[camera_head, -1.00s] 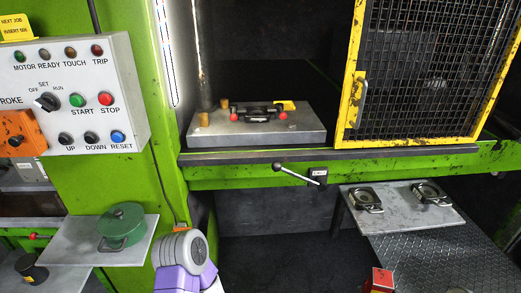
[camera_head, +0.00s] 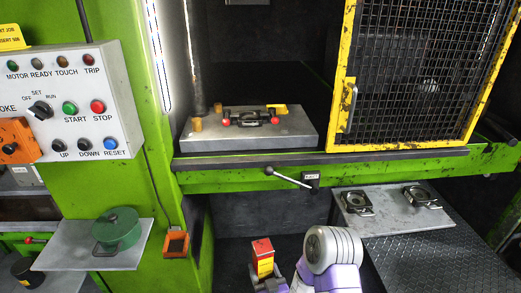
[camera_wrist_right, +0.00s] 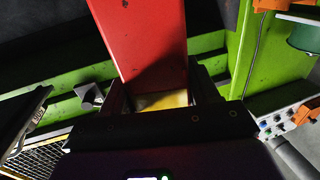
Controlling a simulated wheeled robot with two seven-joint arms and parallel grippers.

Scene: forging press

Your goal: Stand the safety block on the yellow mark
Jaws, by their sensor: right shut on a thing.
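The safety block (camera_head: 263,262) is a red-topped block with a yellow band, upright at the bottom centre of the head view. My right gripper (camera_head: 269,284) is shut on its lower part, below the press table edge. In the right wrist view, the red block (camera_wrist_right: 142,40) rises from between the fingers of the gripper (camera_wrist_right: 162,95), with a yellow part low between them. A yellow patch (camera_head: 279,107), perhaps the mark, shows at the back right of the grey plate (camera_head: 215,143) on the press table. The die fitting partly hides it. My left gripper is out of view.
A yellow-framed mesh guard (camera_head: 337,120) covers the press opening's right side. A lever (camera_head: 288,177) sticks out from the front edge. A side table (camera_head: 385,222) is at the right.

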